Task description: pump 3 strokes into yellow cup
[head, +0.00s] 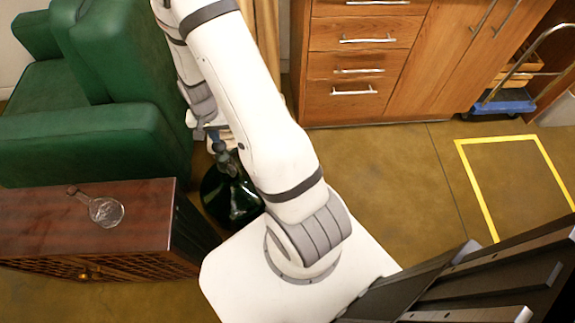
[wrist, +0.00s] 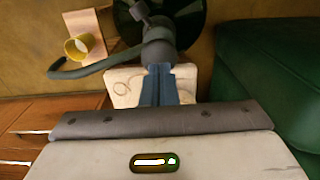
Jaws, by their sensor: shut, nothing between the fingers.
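The yellow cup (wrist: 72,52) stands on a pale board (wrist: 97,38) at the upper left of the wrist view; pale contents or lining show inside. It is not visible in the head view. A dark green bottle (wrist: 193,25) with a grey pump (wrist: 158,45) stands beside it; the bottle also shows in the head view (head: 232,205), partly behind my arm. The pump's long curved spout (wrist: 95,68) reaches left, its tip close to the cup in the picture. My gripper (wrist: 160,72) is shut and empty, its blue fingers at the pump head; contact cannot be told.
A white pad with a ring mark (wrist: 122,85) lies beside the fingers. A green armchair (head: 90,140) stands at the left. A wooden cabinet (head: 150,215) bears a glass flask (head: 105,211). Wooden drawers (head: 355,65) stand behind.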

